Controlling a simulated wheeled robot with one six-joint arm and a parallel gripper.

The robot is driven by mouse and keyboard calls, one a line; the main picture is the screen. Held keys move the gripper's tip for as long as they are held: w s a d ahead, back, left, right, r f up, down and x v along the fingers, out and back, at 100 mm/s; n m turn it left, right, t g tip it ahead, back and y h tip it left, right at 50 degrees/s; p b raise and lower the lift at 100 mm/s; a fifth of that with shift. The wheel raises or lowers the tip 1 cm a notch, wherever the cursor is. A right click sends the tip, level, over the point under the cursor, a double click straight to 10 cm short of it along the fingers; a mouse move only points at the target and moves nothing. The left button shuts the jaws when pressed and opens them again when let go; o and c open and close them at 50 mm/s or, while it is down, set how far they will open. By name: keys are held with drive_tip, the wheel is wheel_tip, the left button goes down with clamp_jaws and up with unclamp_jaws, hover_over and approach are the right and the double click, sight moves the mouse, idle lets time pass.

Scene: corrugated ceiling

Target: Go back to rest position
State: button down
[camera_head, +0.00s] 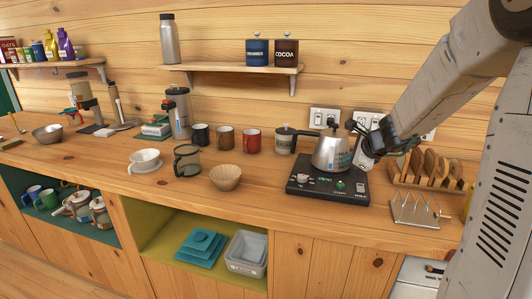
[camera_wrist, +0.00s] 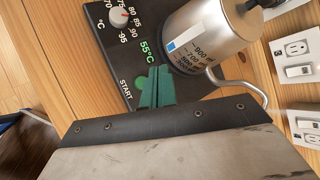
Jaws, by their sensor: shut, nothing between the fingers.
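My gripper (camera_wrist: 157,88) shows in the wrist view with its green fingers together and nothing between them, over the front of the black kettle base near the START button. In the head view my gripper's tip is mostly hidden behind my wrist, beside the kettle's right side. The silver kettle (camera_head: 331,151) stands upright on the black base (camera_head: 327,189); the kettle also shows in the wrist view (camera_wrist: 205,35). The base (camera_wrist: 112,45) has a dial and a green display reading 55°C. Whether my fingers touch the base cannot be told.
A wooden bowl (camera_head: 225,178), a glass jug (camera_head: 187,161) and several mugs stand to the left. Wall sockets (camera_head: 325,118) are behind. The counter front is clear.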

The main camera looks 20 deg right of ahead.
drive_tip(key=s+a+r+n+g+y, duration=0.1)
drive_tip(key=s+a+n+g+y, duration=0.35)
drive_tip(key=s+a+n, duration=1.1)
drive_tip(key=s+a+r+n+g+h, duration=0.1)
drive_tip(key=s+a+r+n+h, duration=0.1)
drive_tip(key=s+n, duration=0.3)
drive_tip(key=s+a+r+n+g+h, duration=0.2)
drive_tip(key=s+n, duration=0.3)
drive_tip(key=s, duration=0.8)
drive_tip(key=shift+s+r+h, duration=0.15)
drive_tip(key=shift+r+h, duration=0.25)
drive_tip(key=shift+h, duration=0.45)
